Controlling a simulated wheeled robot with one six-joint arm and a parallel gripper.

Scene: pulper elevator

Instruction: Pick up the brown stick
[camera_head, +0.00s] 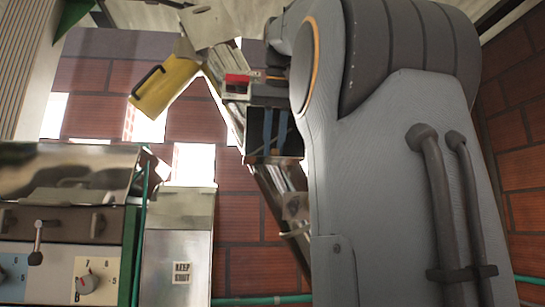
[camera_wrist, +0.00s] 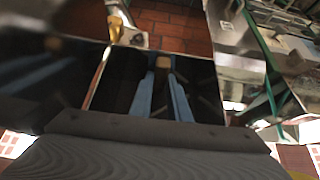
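In the wrist view, two blue bars that look like the fingers of my gripper (camera_wrist: 166,92) stand in front of a dark surface. A small brown block-like end (camera_wrist: 162,62) shows just beyond their far ends; I cannot tell whether it is the brown stick or whether they touch it. A thin golden-brown strip (camera_wrist: 98,76) runs slanted to their left; it may be an edge or a stick. In the head view, similar blue bars (camera_head: 267,130) show in a dark, box-shaped area beside my arm. No brown stick is clearly visible there.
In the head view, a yellow panel with a black handle (camera_head: 166,86) is at upper left. A metal machine with knobs (camera_head: 88,282) is at lower left, beside a steel cabinet marked "KEEP SHUT" (camera_head: 180,245). My arm covers much of the right.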

